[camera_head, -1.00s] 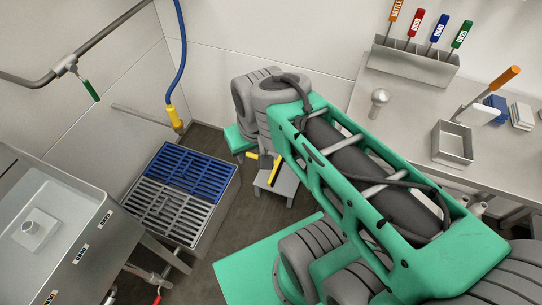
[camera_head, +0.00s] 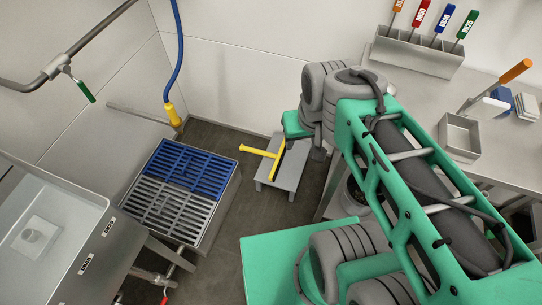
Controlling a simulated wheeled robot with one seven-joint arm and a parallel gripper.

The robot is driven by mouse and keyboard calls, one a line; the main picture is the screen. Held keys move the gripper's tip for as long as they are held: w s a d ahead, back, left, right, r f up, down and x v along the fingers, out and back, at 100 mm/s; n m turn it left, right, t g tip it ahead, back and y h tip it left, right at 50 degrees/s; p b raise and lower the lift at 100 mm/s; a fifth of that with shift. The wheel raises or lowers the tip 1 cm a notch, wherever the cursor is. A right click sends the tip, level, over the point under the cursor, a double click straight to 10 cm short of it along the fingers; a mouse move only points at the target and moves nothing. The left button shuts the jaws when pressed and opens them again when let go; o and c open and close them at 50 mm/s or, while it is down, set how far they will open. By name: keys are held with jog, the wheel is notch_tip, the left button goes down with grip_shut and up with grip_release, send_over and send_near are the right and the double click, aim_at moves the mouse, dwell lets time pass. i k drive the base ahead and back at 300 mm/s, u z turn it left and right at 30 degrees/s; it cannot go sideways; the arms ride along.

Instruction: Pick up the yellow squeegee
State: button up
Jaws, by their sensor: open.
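The yellow squeegee (camera_head: 265,153) lies on a small grey stool (camera_head: 283,170) on the floor near the back wall. Its handle sticks out past the stool's left edge, and its long yellow bar lies across the stool top. My gripper (camera_head: 318,153) shows only as a small dark grey part below my wrist, to the right of the squeegee and apart from it in the picture. My arm hides most of it. It is open, and nothing is seen in it.
A blue and grey floor grate (camera_head: 180,190) stands left of the stool, beside a steel sink (camera_head: 50,235). A steel table (camera_head: 400,85) with a tool holder (camera_head: 415,55) and small box (camera_head: 460,137) stands at right. Dark floor (camera_head: 225,215) is clear between grate and stool.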

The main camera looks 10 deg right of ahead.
aim_at(279, 157)
jog(key=u, duration=0.85)
jog(key=k, duration=1.05)
jog(key=z, duration=0.1)
jog(key=i, duration=1.4)
jog(key=u, duration=1.15)
jog(key=i, duration=0.35)
jog(key=u, duration=0.25)
